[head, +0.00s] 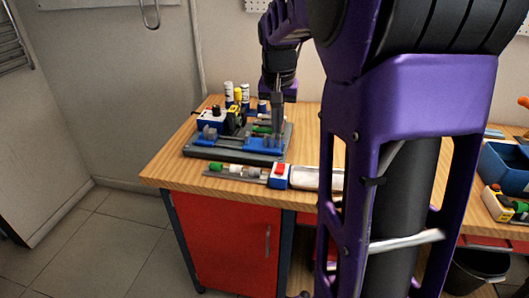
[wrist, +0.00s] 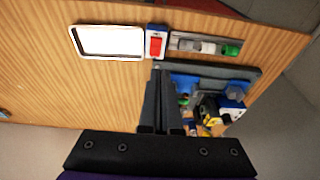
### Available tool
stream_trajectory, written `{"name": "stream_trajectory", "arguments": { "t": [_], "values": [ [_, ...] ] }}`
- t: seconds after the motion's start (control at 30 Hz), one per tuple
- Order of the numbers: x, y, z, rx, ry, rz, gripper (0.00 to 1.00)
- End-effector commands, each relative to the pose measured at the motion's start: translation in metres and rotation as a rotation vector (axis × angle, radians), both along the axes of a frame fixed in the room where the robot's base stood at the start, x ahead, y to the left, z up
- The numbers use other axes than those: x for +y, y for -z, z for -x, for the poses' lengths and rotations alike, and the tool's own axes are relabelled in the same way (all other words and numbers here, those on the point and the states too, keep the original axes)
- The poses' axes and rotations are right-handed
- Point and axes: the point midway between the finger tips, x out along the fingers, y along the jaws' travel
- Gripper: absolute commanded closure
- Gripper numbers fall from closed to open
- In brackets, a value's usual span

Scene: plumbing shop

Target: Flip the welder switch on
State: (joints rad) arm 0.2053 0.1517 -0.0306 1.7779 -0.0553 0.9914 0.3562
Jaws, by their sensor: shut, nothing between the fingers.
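The red switch (head: 281,169) sits on a small blue-and-white box (head: 278,183) at the front of the wooden bench, which looks like part of the welder. In the wrist view the red switch (wrist: 155,46) faces up, between a white-framed plate and a metal strip with white and green parts. I cannot tell which way it is set. My gripper (head: 277,135) points down over the grey-and-blue fixture behind the switch. In the wrist view its fingertips (wrist: 157,68) are together and empty, just below the switch in the picture, apart from it.
The grey-and-blue fixture (head: 200,152) stands close behind the switch box, with a blue-and-yellow device (head: 213,117) and several small bottles (head: 229,92) by it. A blue bin (head: 503,166) stands at the right. Bare wood (wrist: 100,85) lies left of the fingers in the wrist view.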

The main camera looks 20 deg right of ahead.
Motion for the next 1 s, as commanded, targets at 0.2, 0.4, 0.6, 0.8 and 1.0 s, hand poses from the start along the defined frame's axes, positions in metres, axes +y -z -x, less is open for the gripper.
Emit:
{"name": "stream_trajectory", "arguments": {
  "t": [0.2,0.4,0.6,0.8,1.0],
  "values": [
    [-0.011,0.003,0.002,0.005,0.032,0.027,1.0],
    [-0.01,0.003,0.002,0.004,0.032,0.026,1.0],
    [-0.011,0.011,0.0,0.005,0.032,0.026,1.0],
    [-0.016,0.046,-0.006,0.008,0.032,0.024,1.0],
    [-0.021,0.089,-0.014,0.008,0.031,0.024,1.0]
  ]
}}
